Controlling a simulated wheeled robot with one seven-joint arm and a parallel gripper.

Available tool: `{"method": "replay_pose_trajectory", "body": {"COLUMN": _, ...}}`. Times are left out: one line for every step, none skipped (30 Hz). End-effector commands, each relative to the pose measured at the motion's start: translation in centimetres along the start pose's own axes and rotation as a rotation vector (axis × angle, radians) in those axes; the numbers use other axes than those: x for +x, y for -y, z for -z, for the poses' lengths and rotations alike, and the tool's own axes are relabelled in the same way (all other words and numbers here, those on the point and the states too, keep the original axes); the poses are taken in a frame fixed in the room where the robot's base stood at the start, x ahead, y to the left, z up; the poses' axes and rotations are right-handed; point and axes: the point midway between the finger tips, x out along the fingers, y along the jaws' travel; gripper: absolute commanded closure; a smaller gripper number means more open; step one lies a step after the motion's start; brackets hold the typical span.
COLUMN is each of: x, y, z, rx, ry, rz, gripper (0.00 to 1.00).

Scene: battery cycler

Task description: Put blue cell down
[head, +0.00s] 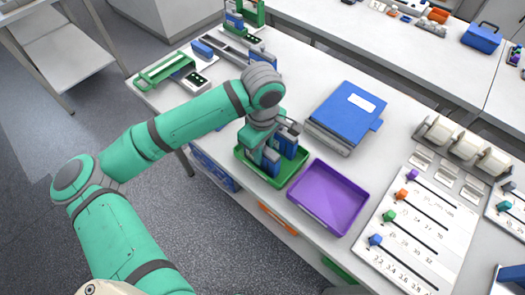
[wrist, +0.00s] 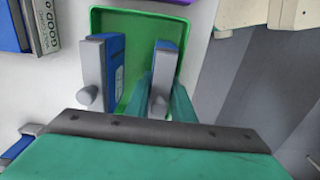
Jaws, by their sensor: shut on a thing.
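My gripper (head: 263,154) is over the green tray (head: 240,154) and shut on a blue cell (head: 270,161). In the wrist view, my gripper's teal fingers (wrist: 163,92) lie on either side of this blue cell (wrist: 166,45), which has a grey end with a knob. The held cell is upright and low, within the tray's outline; I cannot tell whether it touches the tray floor. A second blue cell (wrist: 116,62) stands upright beside it, apart from my fingers, and also shows in the head view (head: 290,142). The green tray's rim (wrist: 137,11) surrounds the cells. My fingers partly hide the held cell.
An empty purple tray (head: 328,197) lies to the right of the green tray. A board with coloured sliders (head: 425,222) is at right. A green rack (head: 165,72) and other devices stand at the table's far left end.

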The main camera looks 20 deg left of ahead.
Motion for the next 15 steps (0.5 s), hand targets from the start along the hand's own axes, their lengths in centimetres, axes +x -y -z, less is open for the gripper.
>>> {"method": "replay_pose_trajectory", "body": {"x": -0.07, "y": -0.02, "z": 0.02, "rx": 0.0, "ry": -0.001, "rz": -0.001, "gripper": 1.0}}
{"method": "replay_pose_trajectory", "body": {"x": -0.08, "y": -0.02, "z": 0.02, "rx": 0.0, "ry": -0.001, "rz": -0.001, "gripper": 1.0}}
{"method": "replay_pose_trajectory", "body": {"x": -0.07, "y": -0.01, "z": 0.02, "rx": 0.0, "ry": -0.001, "rz": -0.001, "gripper": 1.0}}
{"method": "replay_pose_trajectory", "body": {"x": -0.03, "y": -0.01, "z": 0.02, "rx": 0.0, "ry": -0.001, "rz": -0.001, "gripper": 1.0}}
{"method": "replay_pose_trajectory", "body": {"x": 0.02, "y": -0.01, "z": 0.02, "rx": 0.0, "ry": -0.001, "rz": -0.001, "gripper": 1.0}}
{"method": "replay_pose_trajectory", "body": {"x": 0.12, "y": -0.01, "z": 0.02, "rx": 0.0, "ry": -0.001, "rz": -0.001, "gripper": 1.0}}
{"method": "replay_pose_trajectory", "body": {"x": 0.19, "y": -0.02, "z": 0.02, "rx": 0.0, "ry": -0.001, "rz": -0.001, "gripper": 1.0}}
{"method": "replay_pose_trajectory", "body": {"x": 0.26, "y": -0.02, "z": 0.02, "rx": 0.0, "ry": -0.001, "rz": -0.001, "gripper": 1.0}}
{"method": "replay_pose_trajectory", "body": {"x": 0.28, "y": -0.02, "z": 0.0, "rx": 0.0, "ry": 0.0, "rz": -0.001, "gripper": 0.69}}
{"method": "replay_pose_trajectory", "body": {"x": 0.27, "y": -0.02, "z": 0.0, "rx": 0.0, "ry": 0.0, "rz": -0.001, "gripper": 0.62}}
{"method": "replay_pose_trajectory", "body": {"x": 0.27, "y": -0.01, "z": 0.0, "rx": 0.0, "ry": 0.0, "rz": -0.001, "gripper": 0.59}}
{"method": "replay_pose_trajectory", "body": {"x": 0.27, "y": -0.01, "z": 0.0, "rx": 0.0, "ry": 0.0, "rz": -0.001, "gripper": 0.59}}
{"method": "replay_pose_trajectory", "body": {"x": 0.27, "y": -0.01, "z": 0.0, "rx": 0.0, "ry": 0.0, "rz": -0.001, "gripper": 0.59}}
{"method": "replay_pose_trajectory", "body": {"x": 0.27, "y": -0.01, "z": 0.0, "rx": 0.0, "ry": 0.0, "rz": -0.001, "gripper": 0.59}}
{"method": "replay_pose_trajectory", "body": {"x": 0.27, "y": -0.01, "z": 0.0, "rx": 0.0, "ry": 0.0, "rz": -0.001, "gripper": 0.59}}
